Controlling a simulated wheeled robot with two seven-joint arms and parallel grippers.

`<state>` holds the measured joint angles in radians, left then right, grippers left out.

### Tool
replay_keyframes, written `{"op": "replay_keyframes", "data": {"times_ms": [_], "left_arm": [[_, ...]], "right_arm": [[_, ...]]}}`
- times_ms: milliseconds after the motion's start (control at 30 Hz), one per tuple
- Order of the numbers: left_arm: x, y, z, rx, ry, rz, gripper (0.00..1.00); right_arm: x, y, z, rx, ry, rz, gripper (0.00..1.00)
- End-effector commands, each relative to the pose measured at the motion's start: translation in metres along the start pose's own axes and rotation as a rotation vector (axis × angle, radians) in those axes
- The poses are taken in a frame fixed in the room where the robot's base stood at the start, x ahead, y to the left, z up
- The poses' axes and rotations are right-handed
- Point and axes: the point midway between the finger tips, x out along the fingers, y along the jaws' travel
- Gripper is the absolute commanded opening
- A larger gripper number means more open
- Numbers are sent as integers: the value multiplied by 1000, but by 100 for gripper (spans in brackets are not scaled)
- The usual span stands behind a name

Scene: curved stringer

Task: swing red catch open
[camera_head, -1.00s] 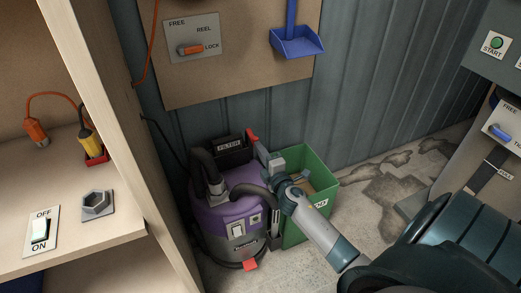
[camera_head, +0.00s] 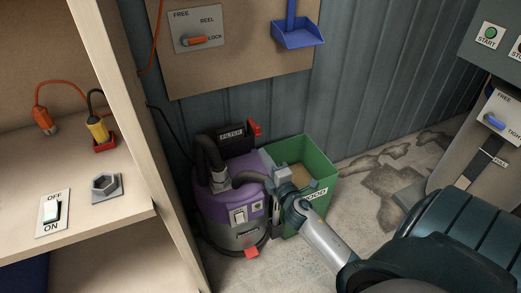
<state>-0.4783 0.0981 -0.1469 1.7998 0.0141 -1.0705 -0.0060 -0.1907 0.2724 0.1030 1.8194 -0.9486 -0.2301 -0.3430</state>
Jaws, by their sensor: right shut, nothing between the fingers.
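A small red catch (camera_head: 255,128) stands at the right end of the black box labelled FILTER (camera_head: 231,135), on top of the purple and grey vacuum (camera_head: 245,213). A second red tab (camera_head: 251,252) sits low on the vacuum's front. My right gripper (camera_head: 272,184) is shut and empty, below and to the right of the upper catch and apart from it. It lies between the vacuum's right side and the green bin; whether it touches the vacuum I cannot tell. My left gripper is not in view.
The green bin (camera_head: 312,160) stands right beside the vacuum, partly behind my right arm. The wooden shelf (camera_head: 120,225) closes off the left. A board (camera_head: 246,72) with a reel lever and a blue dustpan (camera_head: 298,36) hangs behind.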

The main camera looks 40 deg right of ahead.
Motion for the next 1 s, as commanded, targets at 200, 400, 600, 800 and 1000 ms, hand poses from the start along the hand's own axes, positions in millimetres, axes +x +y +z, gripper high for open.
{"op": "replay_keyframes", "data": {"times_ms": [200,400,600,800,1000], "left_arm": [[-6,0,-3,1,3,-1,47],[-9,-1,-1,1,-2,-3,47],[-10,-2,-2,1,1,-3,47],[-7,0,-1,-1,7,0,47],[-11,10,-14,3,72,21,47]], "right_arm": [[-25,0,-1,0,-1,0,0],[-31,0,-2,-1,-1,0,0],[-31,0,-2,-1,-1,0,0],[-31,-1,-1,28,-1,1,37],[-32,-5,5,223,1,0,37]]}}
